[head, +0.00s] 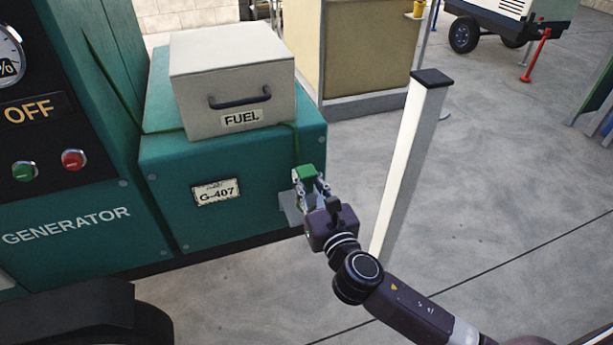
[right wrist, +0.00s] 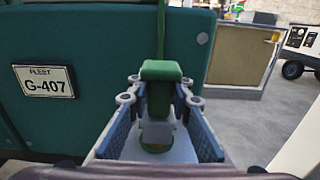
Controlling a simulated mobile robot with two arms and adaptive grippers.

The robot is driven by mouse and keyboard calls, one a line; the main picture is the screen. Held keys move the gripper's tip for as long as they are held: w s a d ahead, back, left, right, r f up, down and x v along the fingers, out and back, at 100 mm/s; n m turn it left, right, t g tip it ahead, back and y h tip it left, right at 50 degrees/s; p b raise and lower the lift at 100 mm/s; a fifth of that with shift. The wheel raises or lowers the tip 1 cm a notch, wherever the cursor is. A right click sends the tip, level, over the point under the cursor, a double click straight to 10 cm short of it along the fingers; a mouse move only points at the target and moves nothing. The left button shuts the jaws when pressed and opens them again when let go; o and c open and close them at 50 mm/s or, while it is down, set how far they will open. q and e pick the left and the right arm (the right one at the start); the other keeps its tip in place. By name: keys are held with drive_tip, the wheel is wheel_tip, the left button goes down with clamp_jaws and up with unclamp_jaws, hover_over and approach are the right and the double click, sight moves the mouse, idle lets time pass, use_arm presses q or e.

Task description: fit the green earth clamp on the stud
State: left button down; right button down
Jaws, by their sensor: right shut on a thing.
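The green earth clamp (head: 305,172) is between the fingers of my right gripper (head: 311,187), beside the lower right corner of the green generator (head: 165,165). In the right wrist view the clamp (right wrist: 161,72) stands upright between the two blue-padded fingers of the gripper (right wrist: 160,97). A green cable (right wrist: 161,30) runs up from it. A grey bracket plate (head: 289,207) sticks out from the generator just below. It also shows under the clamp in the right wrist view (right wrist: 183,150). I cannot clearly make out the stud or whether the clamp touches it. My left gripper is not in view.
A white post with a black cap (head: 412,150) stands close to the right of my right gripper. A grey fuel box (head: 232,75) sits on the generator. A beige cabinet (head: 365,50) and a wheeled trailer (head: 505,15) stand behind.

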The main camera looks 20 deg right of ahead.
drive_tip(key=c, duration=1.7)
unclamp_jaws()
drive_tip(key=shift+s, duration=0.2)
drive_tip(key=s, duration=1.1)
drive_tip(key=shift+s+d, duration=0.2)
drive_tip(key=shift+s, duration=0.15)
